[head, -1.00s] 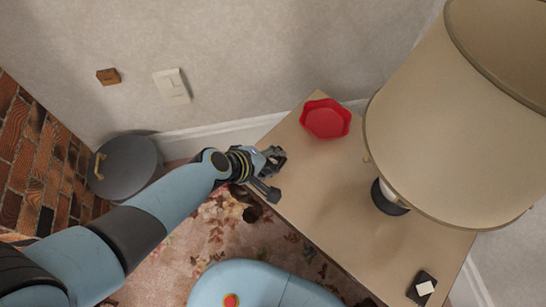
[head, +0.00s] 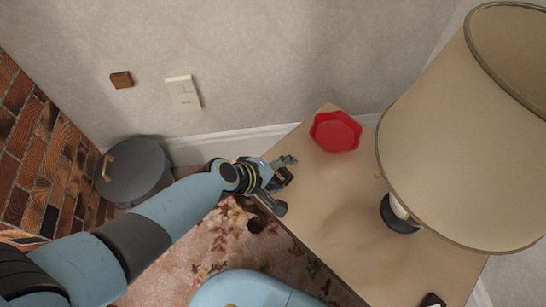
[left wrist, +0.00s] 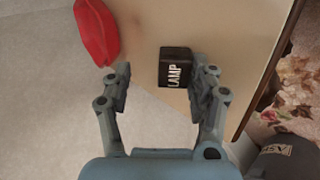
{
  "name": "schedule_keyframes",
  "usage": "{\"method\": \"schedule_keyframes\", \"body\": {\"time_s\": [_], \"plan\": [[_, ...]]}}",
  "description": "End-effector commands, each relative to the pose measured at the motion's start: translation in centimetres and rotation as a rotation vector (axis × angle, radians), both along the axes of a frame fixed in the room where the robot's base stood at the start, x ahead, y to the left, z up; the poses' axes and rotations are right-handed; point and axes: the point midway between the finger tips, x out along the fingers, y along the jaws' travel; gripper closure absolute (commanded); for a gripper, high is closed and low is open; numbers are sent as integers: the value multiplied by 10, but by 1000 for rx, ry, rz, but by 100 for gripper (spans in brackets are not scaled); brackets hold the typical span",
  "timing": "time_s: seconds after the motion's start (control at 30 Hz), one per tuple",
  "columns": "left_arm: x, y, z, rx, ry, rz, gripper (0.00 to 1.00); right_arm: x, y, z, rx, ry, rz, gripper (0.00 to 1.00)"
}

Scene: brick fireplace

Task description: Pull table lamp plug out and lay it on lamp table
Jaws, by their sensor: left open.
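The lamp plug is a small black block marked LAMP (left wrist: 175,68). In the left wrist view it shows over the table top, just beyond and between my fingertips; in the head view it is a dark shape (head: 283,176). I cannot tell whether it rests on the wood. My left gripper (head: 284,184) is open at the left edge of the lamp table (head: 330,215). In the wrist view its fingers (left wrist: 162,88) stand apart on both sides of the plug. The table lamp (head: 455,140) stands on the table at the right. My right gripper is out of view.
A red dish (head: 335,132) lies at the table's back corner. A white plate (head: 183,93) and a brown block (head: 121,80) are on the wall. A grey lidded bin (head: 135,172) stands by the bricks. A dark object (head: 432,300) lies at the table's front. The table's middle is clear.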

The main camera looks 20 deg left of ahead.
Motion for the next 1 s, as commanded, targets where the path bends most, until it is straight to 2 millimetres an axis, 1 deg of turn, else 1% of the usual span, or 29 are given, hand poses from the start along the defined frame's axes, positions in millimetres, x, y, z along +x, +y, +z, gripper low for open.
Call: {"method": "schedule_keyframes", "body": {"time_s": [0.17, 0.5, 0.6, 0.8, 1.0], "plan": [[-13, 7, 12, 2, -1, -1, 41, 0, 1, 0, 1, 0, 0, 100], [-56, 28, 59, 2, 0, -1, 41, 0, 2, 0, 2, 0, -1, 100], [-66, 33, 70, 3, 1, -1, 41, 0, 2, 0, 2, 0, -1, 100], [-76, 37, 81, 2, 0, 0, 41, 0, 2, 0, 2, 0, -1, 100], [-76, 37, 82, 1, -1, 0, 41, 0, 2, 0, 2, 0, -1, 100]]}}
